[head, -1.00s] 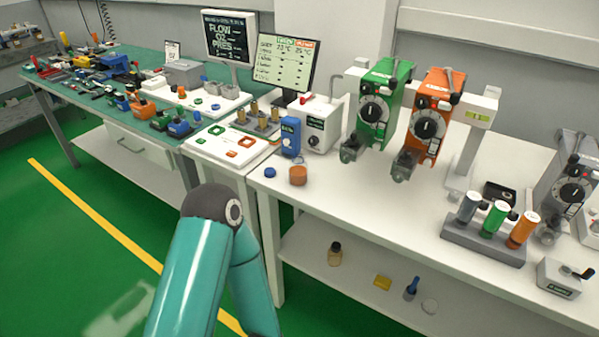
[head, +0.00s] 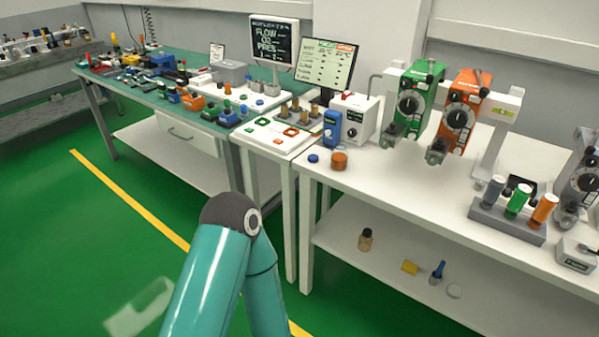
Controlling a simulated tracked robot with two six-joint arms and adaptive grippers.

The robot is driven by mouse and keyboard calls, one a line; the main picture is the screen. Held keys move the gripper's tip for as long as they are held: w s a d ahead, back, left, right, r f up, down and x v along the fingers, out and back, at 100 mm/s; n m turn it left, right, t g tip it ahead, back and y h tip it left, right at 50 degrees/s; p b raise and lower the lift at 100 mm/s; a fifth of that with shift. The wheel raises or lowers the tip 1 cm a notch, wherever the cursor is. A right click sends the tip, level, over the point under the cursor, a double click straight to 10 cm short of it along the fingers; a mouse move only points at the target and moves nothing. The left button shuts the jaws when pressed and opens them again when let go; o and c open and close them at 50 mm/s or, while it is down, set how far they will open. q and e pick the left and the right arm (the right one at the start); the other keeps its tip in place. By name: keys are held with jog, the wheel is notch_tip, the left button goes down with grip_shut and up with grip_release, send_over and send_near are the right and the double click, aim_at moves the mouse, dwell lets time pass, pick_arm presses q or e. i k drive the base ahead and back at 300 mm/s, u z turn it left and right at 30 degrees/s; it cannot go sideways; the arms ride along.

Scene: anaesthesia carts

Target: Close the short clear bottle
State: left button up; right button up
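No bottle in the head view can be told for sure as the short clear bottle. A small yellowish bottle with a dark top (head: 366,240) stands on the lower shelf of the white table. A small grey bottle with a blue neck (head: 437,273) stands further right on that shelf, with a flat whitish disc (head: 454,291) beside it. On the tabletop lie a flat blue cap-like disc (head: 313,158) and an orange-brown cylinder (head: 339,160). One teal arm of mine shows at the bottom, bent at a dark joint. Neither gripper is in view.
The white table (head: 400,194) carries green (head: 411,97) and orange (head: 461,115) vaporizers and a rack of coloured cylinders (head: 507,220). A yellow block (head: 410,267) is on the lower shelf (head: 345,235). A cluttered green bench (head: 120,83) stands at left. Green floor (head: 60,250) is open at left.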

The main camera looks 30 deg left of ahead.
aim_at(339, 155)
jog(key=k, duration=0.8)
jog(key=u, duration=0.15)
jog(key=i, duration=0.3)
jog(key=u, duration=0.7)
jog(key=i, duration=1.5)
jog(key=z, duration=0.7)
